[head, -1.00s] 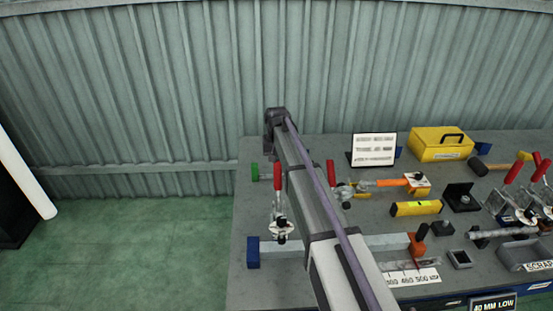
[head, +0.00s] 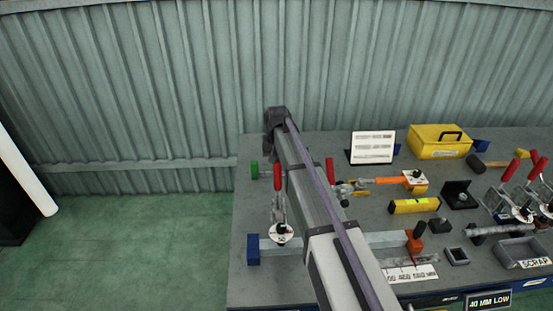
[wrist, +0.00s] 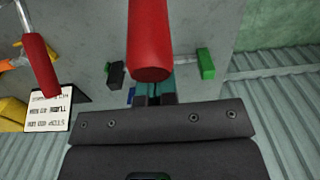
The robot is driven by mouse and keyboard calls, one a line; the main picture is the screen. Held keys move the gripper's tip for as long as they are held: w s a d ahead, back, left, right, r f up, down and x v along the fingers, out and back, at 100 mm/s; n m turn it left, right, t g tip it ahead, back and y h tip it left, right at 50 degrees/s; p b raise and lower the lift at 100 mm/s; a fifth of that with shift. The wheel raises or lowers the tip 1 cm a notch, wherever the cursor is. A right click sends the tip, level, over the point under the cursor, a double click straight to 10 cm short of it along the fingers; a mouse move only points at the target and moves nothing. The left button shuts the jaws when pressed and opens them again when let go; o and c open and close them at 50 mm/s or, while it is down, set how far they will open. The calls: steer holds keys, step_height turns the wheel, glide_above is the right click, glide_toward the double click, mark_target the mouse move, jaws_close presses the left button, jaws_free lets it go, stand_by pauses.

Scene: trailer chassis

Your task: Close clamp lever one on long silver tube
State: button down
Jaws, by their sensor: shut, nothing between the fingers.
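The long silver tube (head: 375,240) lies along the table's front, partly hidden behind my arm. Near its left end a toggle clamp (head: 280,234) stands over it, with its red lever (head: 278,178) pointing up in the picture. In the wrist view a red lever (wrist: 148,40) hangs large in front of my gripper. My gripper (wrist: 154,98) is shut and empty, its short dark fingers just beyond the lever's rounded end. Whether they touch it I cannot tell. In the head view my fingers cannot be made out.
A blue block (head: 253,250) sits at the tube's left end and an orange block (head: 414,243) near its right. Another red-handled clamp (head: 331,172), a green-ended part (head: 255,170) and a sign (head: 372,147) stand behind. The floor at left is clear.

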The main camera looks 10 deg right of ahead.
mark_target(277, 166)
steer(key=shift+s+a+r, duration=0.1)
steer(key=shift+s+r, duration=0.05)
steer(key=shift+s, duration=0.3)
steer(key=shift+s+a+r, duration=0.1)
steer(key=shift+s+r, duration=0.05)
steer(key=shift+s, duration=0.3)
steer(key=shift+s+a+r+p, duration=0.15)
steer(key=shift+s+p, duration=0.25)
steer(key=shift+s, duration=0.65)
step_height(277, 166, up, 8)
steer(key=p, duration=0.8)
steer(key=shift+r, duration=0.15)
steer(key=shift+w+f, duration=0.1)
steer(key=shift+f, duration=0.1)
steer(key=s+d+f+b, duration=0.1)
steer(key=s+f+b, duration=0.1)
steer(key=s, duration=1.1)
steer(key=s+d+f+n+b, duration=0.1)
steer(key=s+f+b, duration=0.1)
steer(key=s, duration=1.2)
steer(key=shift+f+b, duration=0.35)
steer(key=shift+b, duration=0.05)
